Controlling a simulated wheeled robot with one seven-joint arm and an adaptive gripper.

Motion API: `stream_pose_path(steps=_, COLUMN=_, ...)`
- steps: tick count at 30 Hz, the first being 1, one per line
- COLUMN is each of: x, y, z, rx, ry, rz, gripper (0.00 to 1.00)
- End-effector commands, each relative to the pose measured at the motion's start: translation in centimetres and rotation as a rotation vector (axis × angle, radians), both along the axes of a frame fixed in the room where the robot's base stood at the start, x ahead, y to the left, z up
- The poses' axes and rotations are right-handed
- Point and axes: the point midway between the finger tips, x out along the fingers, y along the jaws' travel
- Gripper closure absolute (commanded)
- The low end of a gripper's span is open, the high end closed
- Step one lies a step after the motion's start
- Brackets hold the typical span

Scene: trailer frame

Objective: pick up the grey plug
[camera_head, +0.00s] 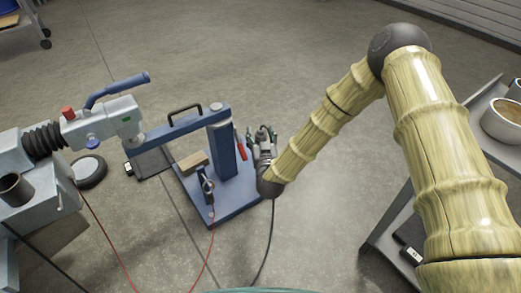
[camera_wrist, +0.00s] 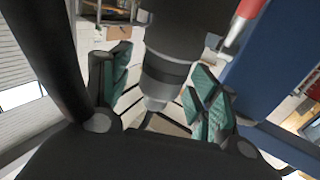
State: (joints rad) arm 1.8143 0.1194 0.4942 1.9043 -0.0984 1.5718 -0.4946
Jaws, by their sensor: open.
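My gripper (camera_head: 262,134) is at the right side of the blue stand, beside its post. In the wrist view its two teal-padded fingers (camera_wrist: 158,82) stand apart. A dark grey cylinder with a lighter ring and a tapered tip, which looks like the grey plug (camera_wrist: 168,72), shows between the fingers. Gaps show on both sides of it, and I cannot tell whether either pad touches it. In the head view the plug cannot be told apart from my gripper.
The blue stand (camera_head: 238,200) has a post and a red handle (camera_head: 241,143). A grey coupling (camera_head: 105,125) with a blue lever is at left. A red cable (camera_head: 211,250) and a black cable (camera_head: 268,245) run over the floor. A shelf with a bowl (camera_head: 504,122) is at right.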

Motion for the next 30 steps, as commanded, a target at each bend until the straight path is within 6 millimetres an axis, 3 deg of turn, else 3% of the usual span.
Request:
stream_pose_path(steps=6, x=0.0, y=0.0, z=0.1, rx=0.000, ry=0.000, rz=0.000, gripper=0.39)
stream_pose_path(steps=16, x=0.0, y=0.0, z=0.0, rx=-0.001, ry=0.000, rz=0.000, gripper=0.99)
stream_pose_path(steps=30, x=0.1, y=0.0, z=1.0, rx=-0.001, ry=-0.001, rz=0.000, gripper=1.00)
